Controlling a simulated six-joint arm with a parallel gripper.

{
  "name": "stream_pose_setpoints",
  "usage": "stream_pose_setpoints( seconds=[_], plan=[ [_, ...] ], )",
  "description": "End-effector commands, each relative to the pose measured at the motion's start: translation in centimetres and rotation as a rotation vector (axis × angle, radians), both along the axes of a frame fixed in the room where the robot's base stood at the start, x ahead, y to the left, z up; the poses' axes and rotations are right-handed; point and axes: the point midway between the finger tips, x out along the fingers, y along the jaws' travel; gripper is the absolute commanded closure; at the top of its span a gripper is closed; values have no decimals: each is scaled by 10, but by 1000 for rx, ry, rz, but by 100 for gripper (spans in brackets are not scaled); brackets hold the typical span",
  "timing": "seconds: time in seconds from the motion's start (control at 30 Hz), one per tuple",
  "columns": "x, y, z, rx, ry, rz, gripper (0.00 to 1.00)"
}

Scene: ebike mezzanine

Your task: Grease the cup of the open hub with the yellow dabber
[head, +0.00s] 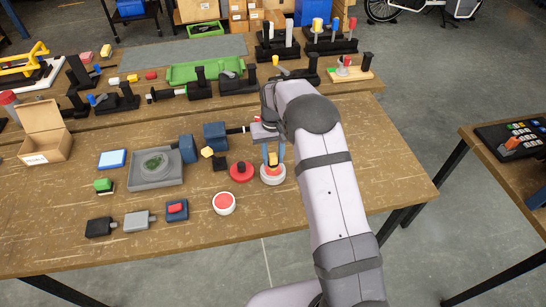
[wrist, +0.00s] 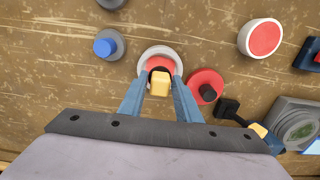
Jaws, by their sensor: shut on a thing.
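My gripper (head: 272,156) points down with its blue fingers shut on a small yellow block, which I take for the yellow dabber (wrist: 160,82); in the head view it shows between the fingers. Directly below is a round pale cup with a red inside (head: 272,179), perhaps the open hub. In the wrist view this cup (wrist: 146,58) lies just beyond the fingertips, its near part hidden by the dabber and fingers. A dark edge shows beside the dabber there. I cannot tell whether the dabber touches the cup.
A red disc with a black knob (head: 241,172) stands close left of the cup. A pale cylinder with a red top (head: 224,203) is nearer the front. A black piece with a yellow end (head: 207,152) and a grey tray (head: 143,183) lie further left. A blue-topped grey piece (wrist: 108,44) is nearby.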

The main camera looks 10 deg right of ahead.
Motion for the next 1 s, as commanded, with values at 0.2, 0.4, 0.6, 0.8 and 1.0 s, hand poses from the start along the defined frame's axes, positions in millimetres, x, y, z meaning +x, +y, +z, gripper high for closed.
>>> stream_pose_setpoints(
  seconds=[0.2,0.4,0.6,0.8,1.0],
  plan=[
    [1,0,20,0,-2,0,87],
    [1,0,34,0,-2,0,87],
    [0,0,48,0,-1,0,87],
    [0,0,59,0,-2,0,87],
    [0,0,60,0,-1,0,87]
  ],
)
